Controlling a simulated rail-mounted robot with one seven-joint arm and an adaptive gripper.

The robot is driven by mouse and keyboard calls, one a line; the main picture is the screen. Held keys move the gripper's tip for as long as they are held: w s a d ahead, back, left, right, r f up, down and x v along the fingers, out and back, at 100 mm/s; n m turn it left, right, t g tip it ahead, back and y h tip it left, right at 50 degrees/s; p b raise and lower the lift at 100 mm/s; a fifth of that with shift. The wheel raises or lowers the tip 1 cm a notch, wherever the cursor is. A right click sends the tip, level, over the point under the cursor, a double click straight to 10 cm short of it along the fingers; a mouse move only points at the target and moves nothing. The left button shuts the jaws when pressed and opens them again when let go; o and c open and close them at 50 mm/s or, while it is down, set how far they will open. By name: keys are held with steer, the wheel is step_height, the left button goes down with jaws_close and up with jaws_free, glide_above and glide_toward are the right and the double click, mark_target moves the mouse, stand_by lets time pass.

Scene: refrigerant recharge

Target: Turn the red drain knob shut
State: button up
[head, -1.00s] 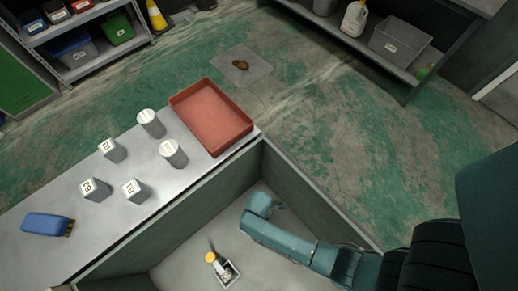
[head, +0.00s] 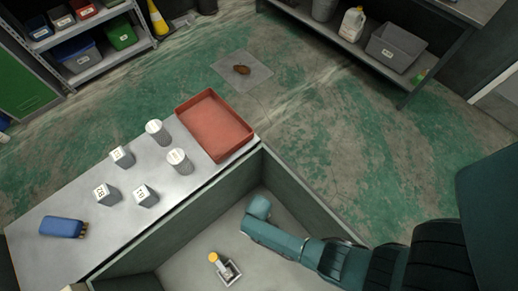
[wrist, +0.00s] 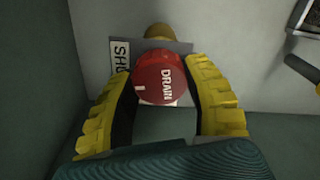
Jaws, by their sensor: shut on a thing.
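The red drain knob (wrist: 161,80) is in the middle of the wrist view, its white DRAIN lettering facing me and a short white mark at its lower left. My gripper (wrist: 159,70) has its two yellow ribbed fingers on either side of the knob, shut on it. A plate with a partly hidden label (wrist: 119,54) reading "SH..." lies behind the knob, with a brass-coloured fitting (wrist: 158,31) above it. In the head view my arm reaches down into the grey walled bay (head: 190,265); the knob and my fingers are hidden there.
A yellow-topped fitting (head: 213,257) stands on the bay floor. A dark bar (wrist: 303,68) juts in at the wrist view's right. The bench beside the bay holds a red tray (head: 215,125), several white containers (head: 179,162) and a blue object (head: 62,227).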

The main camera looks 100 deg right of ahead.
steer(key=shift+s+m, duration=0.1)
steer(key=shift+m, duration=1)
steer(key=shift+f+p, duration=0.1)
steer(key=shift+p, duration=0.2)
steer(key=o, duration=1.2)
steer(key=shift+o, duration=0.2)
step_height(320, 180, up, 12)
